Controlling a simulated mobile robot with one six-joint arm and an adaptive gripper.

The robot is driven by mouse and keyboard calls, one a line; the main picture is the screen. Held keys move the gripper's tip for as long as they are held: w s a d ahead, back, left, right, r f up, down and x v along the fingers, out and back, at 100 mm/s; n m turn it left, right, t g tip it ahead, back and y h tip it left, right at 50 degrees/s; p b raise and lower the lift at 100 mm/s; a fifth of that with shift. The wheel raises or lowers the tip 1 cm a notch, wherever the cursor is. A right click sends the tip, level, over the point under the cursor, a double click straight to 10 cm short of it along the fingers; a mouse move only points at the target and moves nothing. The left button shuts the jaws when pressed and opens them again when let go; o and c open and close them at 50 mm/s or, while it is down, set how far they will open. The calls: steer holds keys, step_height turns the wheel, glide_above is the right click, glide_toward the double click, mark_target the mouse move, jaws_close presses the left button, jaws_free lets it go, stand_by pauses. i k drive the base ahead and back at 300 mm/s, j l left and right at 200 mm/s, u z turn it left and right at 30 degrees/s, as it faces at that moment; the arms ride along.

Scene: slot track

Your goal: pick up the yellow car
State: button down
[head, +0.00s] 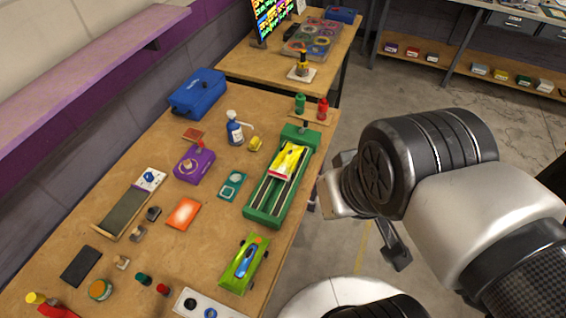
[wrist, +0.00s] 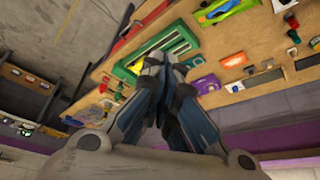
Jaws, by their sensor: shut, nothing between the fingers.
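The yellow car (head: 287,160), with white and red markings, sits on the green slot track (head: 264,214) near its far end in the head view. In the wrist view the track (wrist: 182,45) runs behind my fingertips, and a yellow patch of the car (wrist: 136,67) shows just left of them; the rest is hidden by the fingers. My gripper (wrist: 155,62) is shut and empty, with its fingertips together. In the head view my wrist is to the right of the track, off the table's edge, and I cannot make out the fingertips there.
A green car with a blue top (head: 245,263) stands near the track's near end. Red and green bottles (head: 311,106) stand beyond the far end. Floor lies right of the table.

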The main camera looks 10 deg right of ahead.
mark_target(284, 166)
steer(key=u, duration=0.7)
steer(key=i+l+u, duration=0.1)
steer(key=l+u, duration=0.75)
steer(key=l, duration=0.15)
steer(key=l+u, duration=0.4)
steer(key=l, duration=0.15)
steer(key=k+l+u, duration=0.1)
steer(key=l+u, duration=0.3)
steer(key=k+l, duration=0.1)
steer(key=l, duration=0.3)
